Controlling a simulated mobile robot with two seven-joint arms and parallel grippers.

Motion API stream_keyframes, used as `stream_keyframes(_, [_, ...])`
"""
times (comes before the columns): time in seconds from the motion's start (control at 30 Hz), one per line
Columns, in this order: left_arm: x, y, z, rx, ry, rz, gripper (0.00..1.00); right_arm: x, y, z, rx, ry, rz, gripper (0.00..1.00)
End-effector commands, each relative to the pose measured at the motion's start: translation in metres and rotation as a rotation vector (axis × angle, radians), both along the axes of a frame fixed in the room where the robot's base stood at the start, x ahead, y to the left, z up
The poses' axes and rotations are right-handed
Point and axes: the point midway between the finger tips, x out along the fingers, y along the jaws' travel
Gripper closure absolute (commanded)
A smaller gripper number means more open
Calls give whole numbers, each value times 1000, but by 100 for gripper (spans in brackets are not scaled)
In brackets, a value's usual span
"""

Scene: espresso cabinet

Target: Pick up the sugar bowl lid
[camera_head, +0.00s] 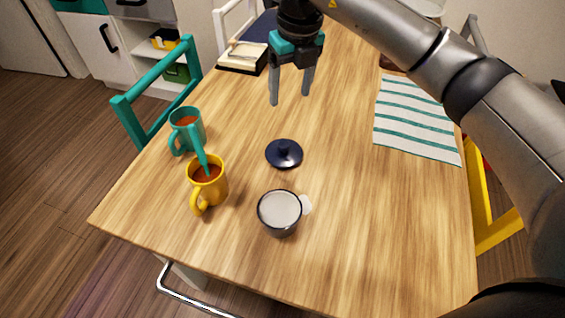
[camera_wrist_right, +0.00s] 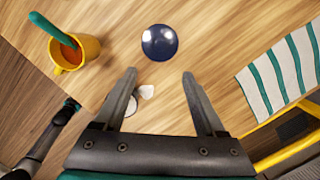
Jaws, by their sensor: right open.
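The sugar bowl lid (camera_head: 284,153) is dark blue, round and knobbed, and lies on the wooden table. It also shows at the top middle of the right wrist view (camera_wrist_right: 160,42). The grey sugar bowl (camera_head: 280,213) stands uncovered in front of it, with white contents. My right gripper (camera_head: 290,101) is open and empty, above the table and behind the lid in the head view. In the wrist view its fingers (camera_wrist_right: 158,73) are apart, with the lid beyond the tips. My left gripper is not in the head view; a dark arm-like part at the wrist view's lower left is unclear.
A yellow mug (camera_head: 210,190) with a teal spoon and a teal mug (camera_head: 187,126) stand left of the lid. A striped towel (camera_head: 415,122) lies at the right. A small white patch (camera_head: 306,205) is beside the bowl. The table right of the lid is clear.

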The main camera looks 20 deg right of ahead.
Motion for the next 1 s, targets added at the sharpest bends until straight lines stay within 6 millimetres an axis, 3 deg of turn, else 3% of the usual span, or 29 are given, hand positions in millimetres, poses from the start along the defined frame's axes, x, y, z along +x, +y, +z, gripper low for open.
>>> stream_keyframes(0.03, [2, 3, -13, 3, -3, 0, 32, 0, 0, -13, 0, -1, 0, 28])
stream_keyframes(0.1, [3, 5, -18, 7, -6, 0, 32, 0, 0, -18, 0, -1, 0, 28])
stream_keyframes(0.33, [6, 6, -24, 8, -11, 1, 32, 2, 0, -35, 0, 2, 0, 28])
stream_keyframes(0.67, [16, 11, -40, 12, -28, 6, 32, 11, 2, -104, 1, 3, -1, 28])
stream_keyframes(0.73, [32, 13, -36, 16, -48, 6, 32, 13, 3, -110, 1, 0, 0, 28])
stream_keyframes(1.0, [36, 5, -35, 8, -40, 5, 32, 15, 3, -124, 1, -1, 0, 28])
